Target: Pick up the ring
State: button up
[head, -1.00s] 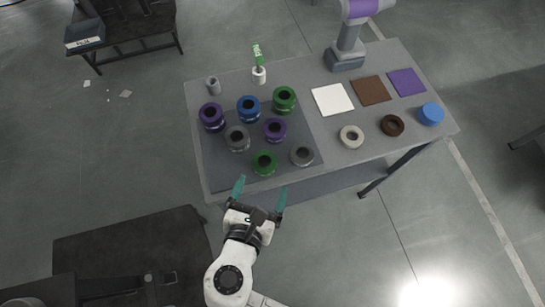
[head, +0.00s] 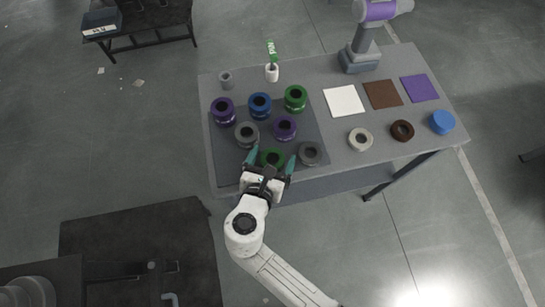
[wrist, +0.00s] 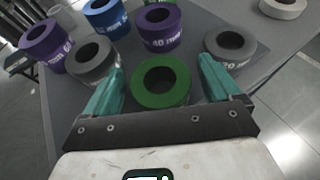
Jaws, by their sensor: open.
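A green ring-shaped piece (head: 271,153) with a dark hole stands at the near edge of the dark mat. In the wrist view this green ring (wrist: 160,98) lies between the two teal fingers. My gripper (head: 271,160) is open, with one finger on each side of the green ring; I cannot tell whether they touch it. It holds nothing. A flat beige ring (head: 360,139) and a brown ring (head: 402,130) lie on the table to the right.
The grey mat (head: 222,165) holds several similar pieces, among them a grey one (head: 310,153) close right of my gripper and another grey one (head: 247,134) behind left. White (head: 344,100), brown (head: 383,94) and purple (head: 419,88) squares lie farther right. A second robot arm (head: 360,52) stands behind.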

jog(key=shift+w+f, duration=0.1)
jog(key=shift+w, duration=0.1)
jog(key=c, duration=1.2)
